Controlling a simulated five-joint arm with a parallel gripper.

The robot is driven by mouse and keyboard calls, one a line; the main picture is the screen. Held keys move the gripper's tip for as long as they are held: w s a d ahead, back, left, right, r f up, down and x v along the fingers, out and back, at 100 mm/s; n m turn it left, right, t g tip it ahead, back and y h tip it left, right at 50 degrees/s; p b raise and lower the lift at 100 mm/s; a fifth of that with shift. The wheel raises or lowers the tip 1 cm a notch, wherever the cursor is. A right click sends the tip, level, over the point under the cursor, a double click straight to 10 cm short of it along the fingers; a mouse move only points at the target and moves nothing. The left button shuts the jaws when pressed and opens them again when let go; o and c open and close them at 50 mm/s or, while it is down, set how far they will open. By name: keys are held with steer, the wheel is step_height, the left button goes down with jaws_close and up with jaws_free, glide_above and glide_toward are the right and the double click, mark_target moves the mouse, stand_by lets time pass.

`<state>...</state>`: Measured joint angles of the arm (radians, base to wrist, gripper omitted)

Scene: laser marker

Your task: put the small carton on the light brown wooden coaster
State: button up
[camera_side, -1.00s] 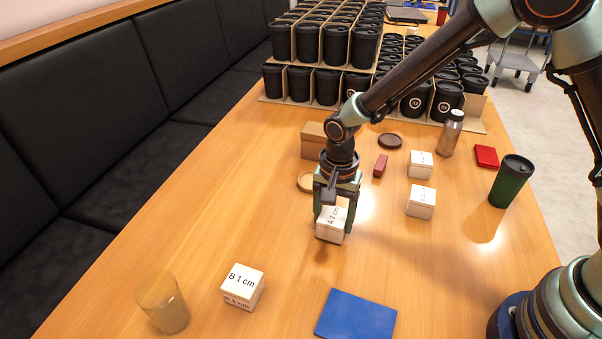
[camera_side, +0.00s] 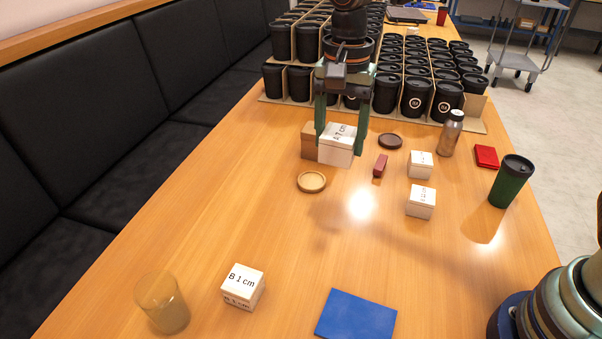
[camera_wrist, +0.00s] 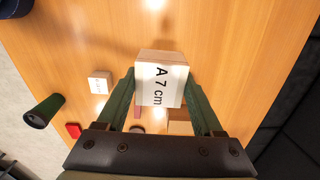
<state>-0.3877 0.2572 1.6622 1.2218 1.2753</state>
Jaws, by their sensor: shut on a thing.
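My gripper (camera_side: 338,141) is shut on a small white carton (camera_side: 335,150) labelled "A 7 cm". The carton looks raised above the table, held between the green fingers. In the wrist view, the carton (camera_wrist: 157,90) sits between the fingertips with its label facing the camera. The light brown wooden coaster (camera_side: 311,182) is a round, empty dish on the table, in front of and left of the held carton in the side view. I cannot make it out in the wrist view.
A brown box (camera_side: 309,141) stands just behind and left of the held carton. The table between coaster and blue pad (camera_side: 356,315) is clear.

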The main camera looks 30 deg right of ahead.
steer(key=w+r, duration=0.2)
steer(key=w, duration=0.5)
steer(key=n, duration=0.1)
glide_above(312, 179)
step_height(312, 179, down, 20)
steer(key=shift+f, duration=0.1)
stand_by(0.4)
steer(key=o, duration=1.4)
steer(key=shift+f, duration=0.1)
